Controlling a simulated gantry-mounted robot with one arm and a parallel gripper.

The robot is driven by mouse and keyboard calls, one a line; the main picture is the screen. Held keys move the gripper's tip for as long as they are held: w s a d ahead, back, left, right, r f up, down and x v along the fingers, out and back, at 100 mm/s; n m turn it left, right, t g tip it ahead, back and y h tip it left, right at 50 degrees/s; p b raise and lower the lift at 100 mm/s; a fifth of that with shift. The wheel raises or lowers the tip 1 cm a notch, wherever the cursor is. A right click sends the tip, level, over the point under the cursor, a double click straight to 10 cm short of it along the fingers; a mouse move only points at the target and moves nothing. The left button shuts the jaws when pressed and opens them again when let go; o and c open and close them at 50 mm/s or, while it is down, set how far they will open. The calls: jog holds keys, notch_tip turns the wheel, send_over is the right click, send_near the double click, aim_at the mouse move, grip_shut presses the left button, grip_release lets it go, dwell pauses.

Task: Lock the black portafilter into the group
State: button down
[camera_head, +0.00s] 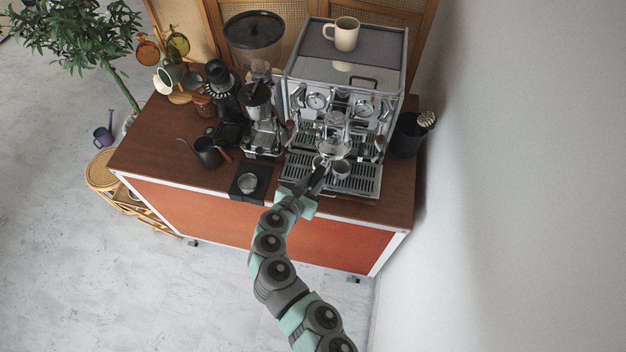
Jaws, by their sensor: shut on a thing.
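The silver espresso machine (345,80) stands on the cart's wooden top. Its group (334,128) sticks out at the front, above the drip tray. My gripper (318,180) reaches in from the front and is shut on the black portafilter (322,171) at its dark handle. The handle points forward and slightly left, out from below the group. The portafilter's head is small and partly hidden there, so I cannot tell whether it sits in the group or just under it.
Small cups (341,169) stand on the drip tray (362,183) close to my gripper. A grinder (258,100) stands left of the machine. A tamping stand (249,182) and a kettle (207,152) are at the front left. A black bin (406,136) is at right, near the wall.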

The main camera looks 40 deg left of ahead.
jog(key=shift+w+d, duration=0.1)
jog(key=shift+d, duration=0.05)
jog(key=shift+w+d+r+n+y+p, duration=0.1)
jog(key=shift+w+d+n+y+p, duration=0.1)
jog(key=shift+d+n+y+p, duration=0.55)
jog(key=shift+a, duration=0.2)
jog(key=shift+d, duration=0.1)
jog(key=shift+w+d+n+g+y, duration=0.3)
jog(key=shift+d+n+g+y, duration=0.25)
jog(key=shift+d+y, duration=0.1)
jog(key=shift+a, duration=0.1)
jog(key=shift+w+d+n+g+y, duration=0.35)
jog(key=shift+d+n+y, duration=0.2)
jog(key=shift+n, duration=0.15)
